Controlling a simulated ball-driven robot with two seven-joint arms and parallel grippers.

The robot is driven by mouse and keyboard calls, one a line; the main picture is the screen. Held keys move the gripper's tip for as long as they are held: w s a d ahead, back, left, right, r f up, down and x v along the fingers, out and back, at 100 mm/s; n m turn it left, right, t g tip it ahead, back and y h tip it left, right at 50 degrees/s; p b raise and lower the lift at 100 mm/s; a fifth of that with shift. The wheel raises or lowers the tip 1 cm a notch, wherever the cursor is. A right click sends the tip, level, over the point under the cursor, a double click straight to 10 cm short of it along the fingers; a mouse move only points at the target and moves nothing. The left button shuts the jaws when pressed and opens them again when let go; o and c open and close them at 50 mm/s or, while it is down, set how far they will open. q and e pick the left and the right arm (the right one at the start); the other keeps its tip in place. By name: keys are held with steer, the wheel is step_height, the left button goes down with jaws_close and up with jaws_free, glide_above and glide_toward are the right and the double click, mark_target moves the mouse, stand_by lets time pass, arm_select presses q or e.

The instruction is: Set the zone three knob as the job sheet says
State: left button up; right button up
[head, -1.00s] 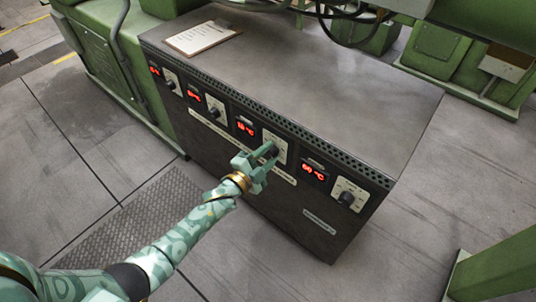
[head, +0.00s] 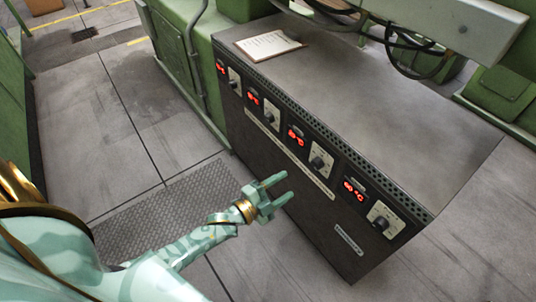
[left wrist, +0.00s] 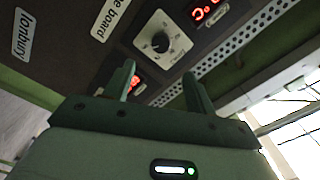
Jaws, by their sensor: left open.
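The zone three knob (head: 318,162) is the third from the left on the dark cabinet front, a dark knob on a pale plate beside a red display (head: 296,136). Its pointer is too small to read in the head view. My left gripper (head: 287,186) is open and empty, in front of the panel, lower left of that knob and apart from it. In the left wrist view its fingers (left wrist: 163,70) stand apart below a dark knob (left wrist: 160,42) on a pale dial; I cannot tell which knob. The job sheet (head: 268,45) lies on the cabinet top, its writing unreadable. My right gripper is out of view.
Other knobs flank it: one to the left (head: 270,116) and the rightmost (head: 381,223). The cabinet top (head: 380,100) is mostly bare. Cables and a grey beam (head: 455,30) hang over its back edge. Open floor lies in front.

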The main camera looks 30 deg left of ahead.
arm_select(q)
steer(key=v, duration=0.4)
steer(key=shift+s+p, duration=0.1)
steer(key=shift+p, duration=0.2)
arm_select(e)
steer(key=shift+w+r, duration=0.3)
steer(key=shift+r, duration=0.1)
arm_select(q)
steer(key=shift+f, duration=0.1)
